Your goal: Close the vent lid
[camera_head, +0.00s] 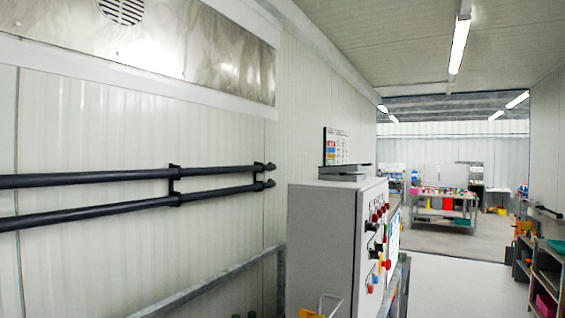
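A round slotted vent (121,10) shows at the top left, set in a shiny metal panel (215,55) high on the left wall. The top of the vent is cut off by the frame edge. I cannot make out a separate lid on it. My gripper and arm are not in this view.
Two dark pipes (90,178) run along the left wall, above a grey metal rail (215,288). A grey control cabinet (325,243) with coloured knobs stands at centre. Clear floor (450,285) lies right of it, with shelves (545,270) at the right and a workbench (440,208) far back.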

